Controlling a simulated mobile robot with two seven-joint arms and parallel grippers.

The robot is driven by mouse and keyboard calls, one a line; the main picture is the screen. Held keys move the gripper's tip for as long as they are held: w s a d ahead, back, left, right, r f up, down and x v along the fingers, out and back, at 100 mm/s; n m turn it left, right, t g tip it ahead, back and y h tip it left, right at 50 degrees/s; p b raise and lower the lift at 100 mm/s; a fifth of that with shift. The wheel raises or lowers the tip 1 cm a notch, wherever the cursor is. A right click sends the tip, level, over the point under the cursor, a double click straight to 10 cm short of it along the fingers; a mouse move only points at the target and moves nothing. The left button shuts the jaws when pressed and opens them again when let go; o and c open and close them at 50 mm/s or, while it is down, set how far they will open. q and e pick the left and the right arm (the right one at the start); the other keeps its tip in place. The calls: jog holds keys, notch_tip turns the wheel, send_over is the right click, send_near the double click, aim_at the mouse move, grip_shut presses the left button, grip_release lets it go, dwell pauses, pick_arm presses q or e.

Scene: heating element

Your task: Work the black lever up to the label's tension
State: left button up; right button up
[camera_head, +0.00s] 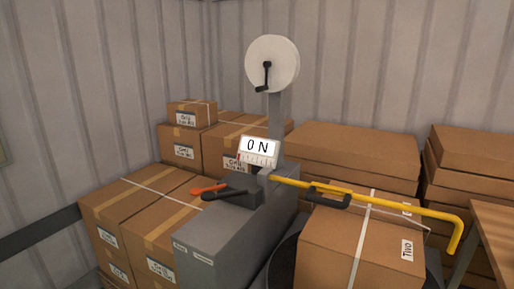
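The black lever (224,194) lies low on top of the grey strapping machine (228,230), beside an orange-red lever (208,188). The two levers sit close together. Behind them a white gauge panel (258,151) reads "0 N" above a scale with a red mark at its left end. A carton (335,262) stands right of the machine with a pale strap (362,230) over it. A small white label (407,250) is on its right side; its text is too small to read surely. Neither of my grippers is in view.
A yellow bar (400,208) with a black grip (328,198) reaches right from the machine above the carton. A white reel (272,64) with a black crank stands on the post. Stacked cartons (345,155) fill the back and left. A wooden table (500,225) is at right.

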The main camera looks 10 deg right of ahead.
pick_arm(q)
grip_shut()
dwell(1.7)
